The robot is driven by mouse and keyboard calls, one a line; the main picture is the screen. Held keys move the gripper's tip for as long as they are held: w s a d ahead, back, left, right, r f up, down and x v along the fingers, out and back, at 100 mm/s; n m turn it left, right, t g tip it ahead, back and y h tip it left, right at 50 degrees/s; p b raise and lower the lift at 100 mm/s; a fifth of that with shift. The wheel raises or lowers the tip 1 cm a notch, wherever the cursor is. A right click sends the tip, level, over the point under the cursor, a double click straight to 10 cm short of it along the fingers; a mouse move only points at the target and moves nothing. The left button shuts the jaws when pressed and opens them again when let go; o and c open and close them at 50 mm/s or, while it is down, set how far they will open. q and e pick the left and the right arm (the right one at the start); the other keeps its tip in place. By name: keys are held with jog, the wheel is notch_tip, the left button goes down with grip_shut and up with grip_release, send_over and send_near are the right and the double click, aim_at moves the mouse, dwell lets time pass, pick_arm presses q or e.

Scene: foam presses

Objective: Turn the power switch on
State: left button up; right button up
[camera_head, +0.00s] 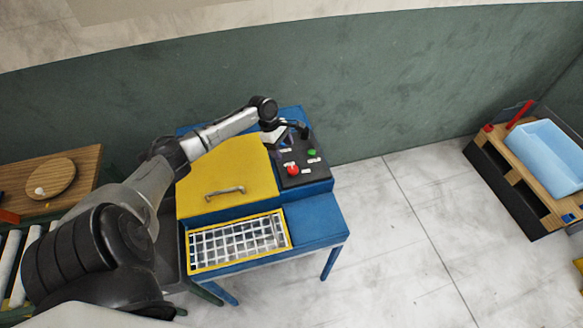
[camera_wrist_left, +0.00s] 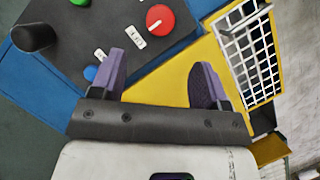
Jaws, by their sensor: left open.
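The dark control panel (camera_head: 318,170) sits on the right of a blue machine, and it fills the upper left of the left wrist view (camera_wrist_left: 70,25). It carries a red button (camera_head: 292,170), a green button (camera_head: 312,153), a blue button (camera_wrist_left: 90,73), a black upright knob (camera_wrist_left: 35,37) and small white labels (camera_wrist_left: 133,37). I cannot tell which control is the power switch. My left gripper (camera_head: 282,138) is over the panel's back left edge. In the left wrist view its purple fingers (camera_wrist_left: 160,68) are open and empty, one beside the panel, the other over yellow. My right gripper is not in view.
A yellow lid (camera_head: 215,175) with a handle (camera_head: 224,192) lies left of the panel. A yellow-framed grid (camera_head: 238,242) is in front. A wooden table (camera_head: 75,195) stands left, a blue bin (camera_head: 545,155) far right. The floor right of the machine is clear.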

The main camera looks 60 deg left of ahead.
aim_at(292, 168)
pick_arm(q)
jog(key=x, duration=1)
jog(key=c, duration=0.9)
